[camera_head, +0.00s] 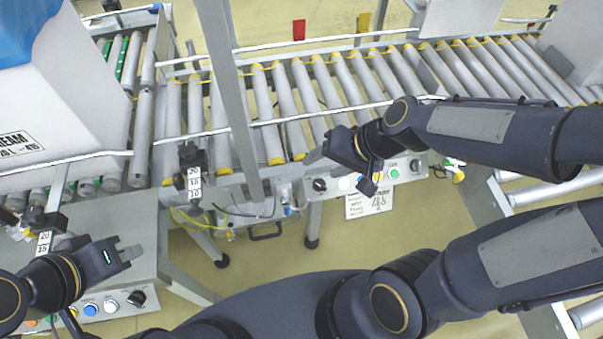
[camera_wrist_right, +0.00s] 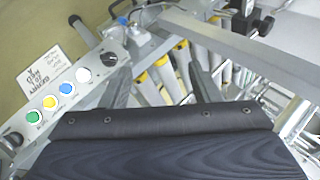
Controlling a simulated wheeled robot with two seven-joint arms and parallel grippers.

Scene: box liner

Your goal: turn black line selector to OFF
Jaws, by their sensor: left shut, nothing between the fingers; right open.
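A black selector knob (camera_head: 319,184) sits at the left end of a button panel under the roller conveyor. In the right wrist view the same knob (camera_wrist_right: 109,59) is beside a white button, and its setting is too small to read. Another black knob (camera_head: 136,298) is on the lower-left panel. My right gripper (camera_head: 325,155) is open and empty, above and close to the conveyor panel; in its wrist view the fingers (camera_wrist_right: 160,85) are apart, with the knob near the left finger. My left gripper (camera_head: 134,252) is shut and empty over the lower-left cabinet.
The conveyor panel also carries a green button (camera_wrist_right: 34,117), a yellow one, a blue one and a white one. A printed sheet (camera_head: 368,204) hangs below it. A grey post (camera_head: 232,90) stands left of the panel. Conveyor rollers (camera_head: 345,78) lie behind.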

